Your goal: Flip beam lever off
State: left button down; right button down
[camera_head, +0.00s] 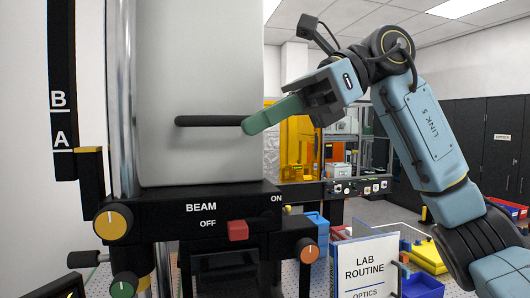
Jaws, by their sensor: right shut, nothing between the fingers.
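The beam lever's red knob (238,230) sits on the front of a black panel (160,212) marked BEAM, close beside the word OFF and below and left of the word ON. My right gripper (249,126) has green fingers, shut and empty. It is well above the red knob, apart from it. Its fingertips overlap the right end of a horizontal black bar (207,121) on the grey housing (200,60); I cannot tell whether they touch. My left gripper is not in view.
Yellow knob (113,222), green knob (123,286) and orange knob (308,250) surround the panel. A LAB ROUTINE sign (367,265) stands at lower right. A chrome column (121,90) rises at left. The space directly before the red knob looks clear.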

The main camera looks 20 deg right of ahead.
notch_tip(320, 180, up, 5)
jog(key=shift+r, duration=0.2)
dwell(0.6)
